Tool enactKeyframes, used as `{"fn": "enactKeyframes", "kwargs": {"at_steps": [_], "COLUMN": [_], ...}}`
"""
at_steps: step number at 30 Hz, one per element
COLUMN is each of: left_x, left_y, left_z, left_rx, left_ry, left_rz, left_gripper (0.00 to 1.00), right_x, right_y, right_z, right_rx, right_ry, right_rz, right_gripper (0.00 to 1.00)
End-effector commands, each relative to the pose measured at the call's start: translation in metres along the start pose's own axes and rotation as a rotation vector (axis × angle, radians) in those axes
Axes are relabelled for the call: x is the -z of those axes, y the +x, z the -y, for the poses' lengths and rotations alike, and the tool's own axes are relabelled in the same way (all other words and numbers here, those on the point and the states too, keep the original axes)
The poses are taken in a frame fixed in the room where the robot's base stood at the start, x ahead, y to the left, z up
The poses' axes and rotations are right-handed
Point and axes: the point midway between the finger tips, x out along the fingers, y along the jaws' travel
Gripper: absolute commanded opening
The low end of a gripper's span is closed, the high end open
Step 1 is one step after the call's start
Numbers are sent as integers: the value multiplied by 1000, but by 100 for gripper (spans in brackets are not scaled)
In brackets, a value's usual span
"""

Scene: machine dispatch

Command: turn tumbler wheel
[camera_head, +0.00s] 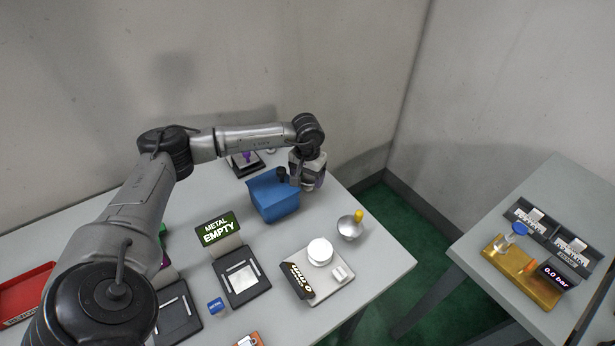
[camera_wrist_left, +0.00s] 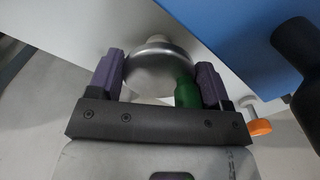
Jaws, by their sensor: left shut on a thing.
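The tumbler is a blue box-shaped machine (camera_head: 275,197) on the grey table, left of my left gripper (camera_head: 309,174). The blue housing also fills the upper right of the left wrist view (camera_wrist_left: 235,35). In that view a silver round wheel (camera_wrist_left: 155,65) with a green handle (camera_wrist_left: 187,92) lies between the purple fingers of my left gripper (camera_wrist_left: 158,80). The fingers are shut on the wheel, one on each side, with the green handle beside the right finger. In the head view the gripper hides the wheel. My right gripper is not in view.
A silver bowl (camera_head: 350,229) and a scale with a white round pan (camera_head: 320,251) stand at the table's front right. A "METAL EMPTY" sign (camera_head: 218,230) stands left of them. A second table (camera_head: 500,208) at the right holds a gold device (camera_head: 520,283). A gap separates the tables.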

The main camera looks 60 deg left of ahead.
Motion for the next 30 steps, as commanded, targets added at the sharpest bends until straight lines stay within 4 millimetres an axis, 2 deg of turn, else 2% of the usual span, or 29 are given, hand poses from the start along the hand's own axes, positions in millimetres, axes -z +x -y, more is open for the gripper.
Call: {"fn": "enactKeyframes", "kwargs": {"at_steps": [13,30], "left_x": [0,0], "left_y": [-2,-3], "left_z": [0,0], "left_rx": [-1,-2], "left_ry": [265,329], "left_rz": [-1,-1], "left_gripper": [49,49], "right_x": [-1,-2], "right_y": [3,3], "right_z": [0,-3], "right_rx": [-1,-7], "right_ry": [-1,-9], "right_rz": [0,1], "right_gripper": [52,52]}}
